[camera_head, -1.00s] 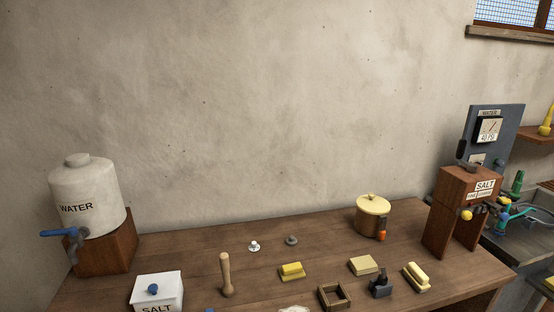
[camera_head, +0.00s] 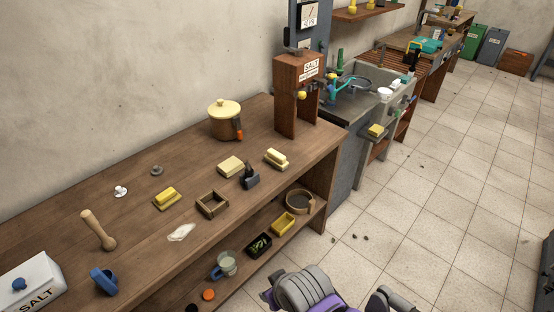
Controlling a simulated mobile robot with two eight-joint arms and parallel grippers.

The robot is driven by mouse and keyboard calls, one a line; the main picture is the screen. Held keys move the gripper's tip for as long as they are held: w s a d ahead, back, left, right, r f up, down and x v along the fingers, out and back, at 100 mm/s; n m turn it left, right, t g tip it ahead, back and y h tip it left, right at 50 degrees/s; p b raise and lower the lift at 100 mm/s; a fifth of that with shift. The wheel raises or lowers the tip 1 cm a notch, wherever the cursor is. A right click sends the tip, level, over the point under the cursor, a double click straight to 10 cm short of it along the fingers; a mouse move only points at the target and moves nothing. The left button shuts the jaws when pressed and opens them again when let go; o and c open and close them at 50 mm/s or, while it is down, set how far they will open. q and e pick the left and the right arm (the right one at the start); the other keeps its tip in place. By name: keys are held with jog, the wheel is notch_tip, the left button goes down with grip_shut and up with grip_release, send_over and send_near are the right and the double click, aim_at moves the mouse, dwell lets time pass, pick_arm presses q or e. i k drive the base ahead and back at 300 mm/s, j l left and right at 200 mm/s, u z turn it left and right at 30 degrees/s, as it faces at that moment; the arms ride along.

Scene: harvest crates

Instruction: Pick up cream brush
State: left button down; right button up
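No item is clearly marked as the cream brush. A pale yellow block-shaped item with a raised top (camera_head: 276,158) lies on the wooden bench, right of a flat cream block (camera_head: 231,167). A brighter yellow item of similar shape (camera_head: 167,198) lies further left on the bench. Another small yellow block (camera_head: 376,130) rests on a ledge at the sink's front. These are too small to tell which is a brush. Purple and grey parts of my own arms show at the bottom edge, but no gripper fingers are visible.
The wooden bench (camera_head: 140,235) also holds a lidded pot (camera_head: 225,122), a small open wooden frame (camera_head: 212,204), a dark stamp-like item (camera_head: 250,178) and a wooden pestle (camera_head: 98,230). A lower shelf holds a mug (camera_head: 225,265) and trays.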

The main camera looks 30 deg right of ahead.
aim_at(278, 160)
jog(key=u, duration=1)
jog(key=k+l+z, duration=0.1)
jog(key=z, duration=1.95)
jog(key=l+u, duration=0.1)
jog(key=u, duration=0.25)
jog(key=i+l+u, duration=0.15)
jog(key=u, duration=0.15)
jog(key=i+l+u, duration=0.1)
jog(key=l+u, duration=0.5)
jog(key=i+l+u, duration=0.15)
jog(key=l, duration=0.45)
jog(key=l+u, duration=0.1)
jog(key=l, duration=1.6)
jog(key=i+u, duration=0.05)
